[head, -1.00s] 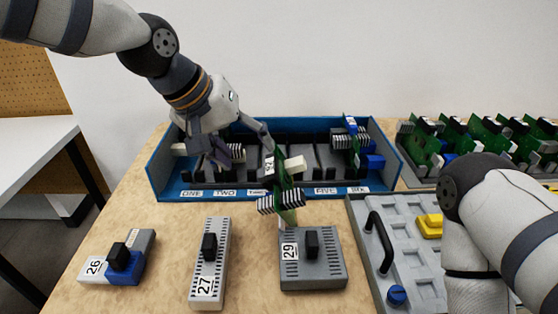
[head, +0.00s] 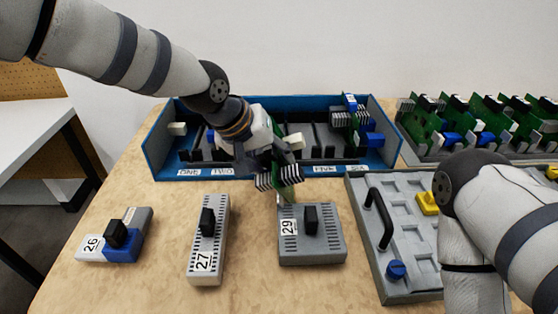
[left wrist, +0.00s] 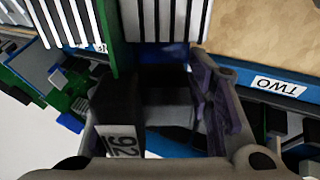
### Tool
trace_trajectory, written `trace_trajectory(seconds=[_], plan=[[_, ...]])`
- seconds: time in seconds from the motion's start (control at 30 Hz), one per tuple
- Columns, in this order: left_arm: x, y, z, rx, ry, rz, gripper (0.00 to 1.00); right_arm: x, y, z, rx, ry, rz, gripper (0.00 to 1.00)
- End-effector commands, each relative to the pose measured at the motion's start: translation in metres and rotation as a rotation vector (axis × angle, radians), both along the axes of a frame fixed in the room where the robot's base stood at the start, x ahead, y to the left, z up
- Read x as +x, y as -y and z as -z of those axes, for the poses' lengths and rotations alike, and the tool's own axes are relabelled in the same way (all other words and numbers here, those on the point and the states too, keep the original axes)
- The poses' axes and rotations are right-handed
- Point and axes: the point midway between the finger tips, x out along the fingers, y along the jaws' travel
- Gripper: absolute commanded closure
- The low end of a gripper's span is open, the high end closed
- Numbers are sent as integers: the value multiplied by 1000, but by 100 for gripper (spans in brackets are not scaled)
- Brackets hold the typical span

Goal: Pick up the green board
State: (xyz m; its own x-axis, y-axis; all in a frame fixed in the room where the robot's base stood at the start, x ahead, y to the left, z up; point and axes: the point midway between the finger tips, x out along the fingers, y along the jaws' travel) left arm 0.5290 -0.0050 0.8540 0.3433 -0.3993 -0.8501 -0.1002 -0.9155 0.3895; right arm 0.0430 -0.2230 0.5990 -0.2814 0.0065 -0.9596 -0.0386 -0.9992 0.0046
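The green board (head: 289,190) stands in front of the blue case, behind the grey module marked 29. It carries a black-and-white striped heat sink, which fills the top of the left wrist view (left wrist: 165,20). In that view its dark labelled block (left wrist: 115,110) lies between the fingers of my left gripper (left wrist: 160,115). The right-hand finger looks spread, with a gap beside the block; the other finger is mostly hidden. In the head view my left gripper (head: 275,160) hides the board's upper part. My right arm enters at the right, and its gripper is out of view.
The blue case (head: 158,155) with labelled slots is behind, holding boards at its right end. Modules 26 (head: 90,245), 27 (head: 205,262) and 29 (head: 325,245) lie in front. A grey tray with a handle (head: 380,218) is at right, and a rack of green boards (head: 480,150) behind.

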Motion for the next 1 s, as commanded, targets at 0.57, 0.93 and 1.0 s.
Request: trace_trajectory(seconds=[0.57,0.93,1.0], plan=[[1,1,-11,-3,5,0,100,1,0,-1,0,3,0,57],[-51,-5,-104,0,21,1,100,27,0,-26,0,95,1,57],[-75,-8,-115,3,21,2,100,35,0,-34,0,126,1,57]])
